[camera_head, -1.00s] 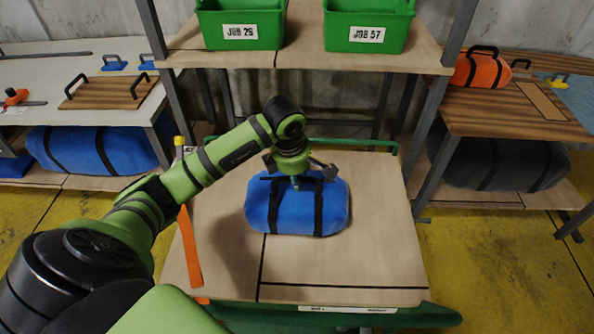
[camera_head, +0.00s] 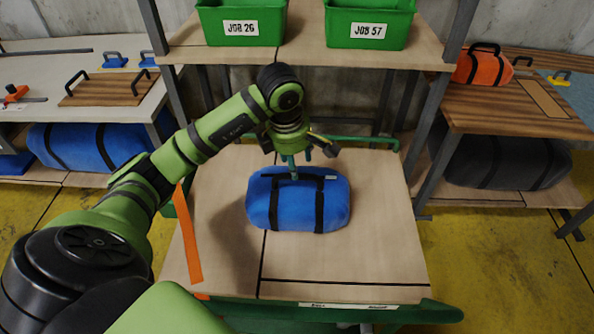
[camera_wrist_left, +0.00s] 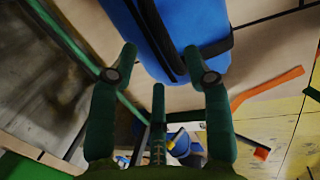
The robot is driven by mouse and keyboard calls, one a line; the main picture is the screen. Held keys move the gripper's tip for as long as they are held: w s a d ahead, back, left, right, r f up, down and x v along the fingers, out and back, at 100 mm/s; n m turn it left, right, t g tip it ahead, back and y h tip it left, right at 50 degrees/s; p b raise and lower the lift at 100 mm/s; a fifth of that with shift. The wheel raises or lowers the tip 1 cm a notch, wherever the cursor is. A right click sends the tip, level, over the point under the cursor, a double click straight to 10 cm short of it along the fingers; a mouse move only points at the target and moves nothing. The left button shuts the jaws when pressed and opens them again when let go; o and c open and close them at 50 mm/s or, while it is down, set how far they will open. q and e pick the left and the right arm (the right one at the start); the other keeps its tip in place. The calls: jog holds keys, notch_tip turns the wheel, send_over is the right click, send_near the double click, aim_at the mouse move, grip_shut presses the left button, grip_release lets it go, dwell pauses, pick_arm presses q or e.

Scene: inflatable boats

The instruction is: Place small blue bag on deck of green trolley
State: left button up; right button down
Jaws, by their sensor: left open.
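The small blue bag (camera_head: 335,208) with black straps lies on the wooden deck (camera_head: 345,262) of the green trolley (camera_head: 432,313), a little back from the deck's middle. My left gripper (camera_head: 299,160) is just above the back edge of the bag, fingers spread and empty. In the left wrist view the bag (camera_wrist_left: 190,22) is beyond the open fingertips (camera_wrist_left: 160,58), and it looks apart from them. The right gripper is not in view.
A shelf with two green bins (camera_head: 241,22) stands behind the trolley. A larger blue bag (camera_head: 75,148) lies under the left bench. A dark bag (camera_head: 505,162) lies under the right bench, with an orange bag (camera_head: 482,68) on top.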

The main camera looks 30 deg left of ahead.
pick_arm(q)
jog(key=v, duration=0.6)
jog(key=shift+d, duration=0.15)
